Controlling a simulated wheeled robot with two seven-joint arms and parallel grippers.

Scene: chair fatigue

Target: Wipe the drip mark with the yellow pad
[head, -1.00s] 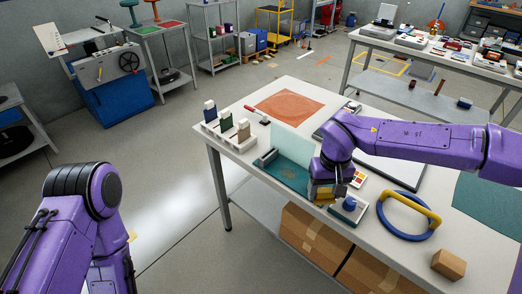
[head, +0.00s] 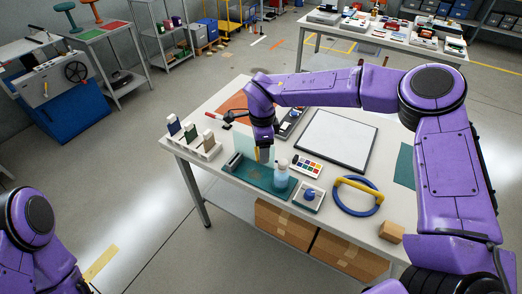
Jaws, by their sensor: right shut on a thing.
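The yellow pad (head: 265,155) is in my right gripper (head: 264,147), which is shut on it and points down. The pad is in front of the pale see-through panel (head: 244,144), which stands upright on the green base (head: 259,178). I cannot tell whether the pad touches the panel. The drip mark cannot be made out; the gripper and pad cover part of the panel. My left gripper is out of view; only my left arm shows at the lower left.
A clear bottle (head: 281,174) stands right of the pad on the base. A holder with a blue knob (head: 309,195), a colour card (head: 307,166), a blue ring (head: 346,207) and a whiteboard (head: 337,138) lie to the right.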

